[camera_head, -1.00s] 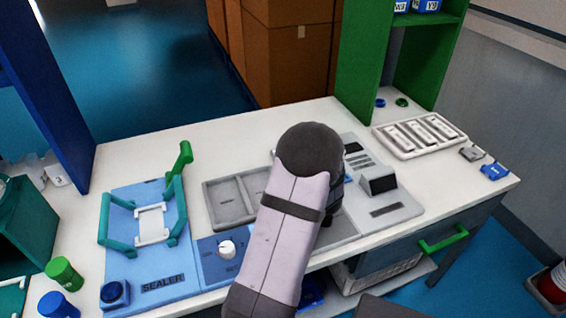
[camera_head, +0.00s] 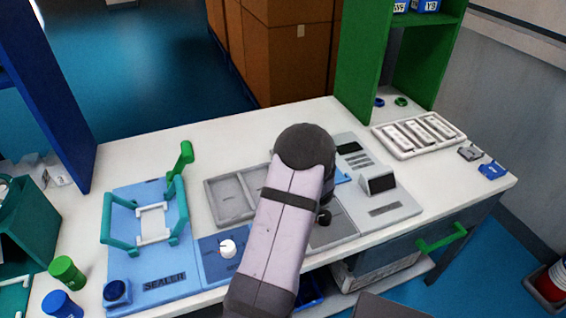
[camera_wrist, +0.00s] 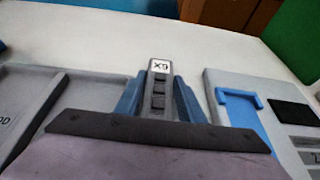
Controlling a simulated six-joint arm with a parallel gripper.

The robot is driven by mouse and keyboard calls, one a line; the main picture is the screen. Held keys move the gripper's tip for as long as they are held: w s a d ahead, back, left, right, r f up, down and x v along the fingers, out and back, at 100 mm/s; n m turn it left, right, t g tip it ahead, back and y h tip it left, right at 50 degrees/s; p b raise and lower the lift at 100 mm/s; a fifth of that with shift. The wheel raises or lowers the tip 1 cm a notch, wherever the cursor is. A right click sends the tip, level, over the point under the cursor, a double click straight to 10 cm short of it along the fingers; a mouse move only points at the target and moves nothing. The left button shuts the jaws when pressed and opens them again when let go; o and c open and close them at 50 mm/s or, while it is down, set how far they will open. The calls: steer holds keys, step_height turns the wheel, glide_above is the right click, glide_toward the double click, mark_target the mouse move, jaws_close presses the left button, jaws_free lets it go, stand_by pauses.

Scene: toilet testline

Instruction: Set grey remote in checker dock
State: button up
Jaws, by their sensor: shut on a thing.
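The grey remote (camera_wrist: 158,88) has a white label at its top end that seems to read X9, and dark buttons. My gripper (camera_wrist: 158,100) is shut on it, with a blue finger on each side. The remote points away from the wrist camera, over the white bench. The checker (camera_head: 382,193) is a grey unit to the right of my arm. Its dock, a blue bracket (camera_wrist: 240,108), lies to the right of the held remote and looks empty. In the head view, my arm hides the gripper and the remote.
A grey two-part tray (camera_head: 228,200) lies left of my arm. The blue sealer (camera_head: 150,265) with its green-handled frame stands farther left. A white slotted tray (camera_head: 418,134) is at the back right, near small grey and blue clips. The bench behind the gripper is clear.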

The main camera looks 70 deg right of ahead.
steer(key=shift+s+a+f, duration=0.15)
steer(key=shift+s+f, duration=0.05)
steer(key=shift+f, duration=0.2)
steer(key=r, duration=1)
steer(key=shift+w+d+r, duration=0.1)
steer(key=shift+d, duration=0.1)
step_height(320, 180, up, 10)
steer(key=p, duration=1)
steer(key=shift+r, duration=0.2)
steer(key=shift+f, duration=0.1)
step_height(320, 180, down, 9)
steer(key=s+d+b, duration=0.2)
steer(key=b, duration=1.1)
steer(key=shift+f, duration=0.15)
steer(key=shift+s+f+b, duration=0.1)
steer(key=shift+f+b, duration=0.4)
steer(key=shift+f, duration=4.5)
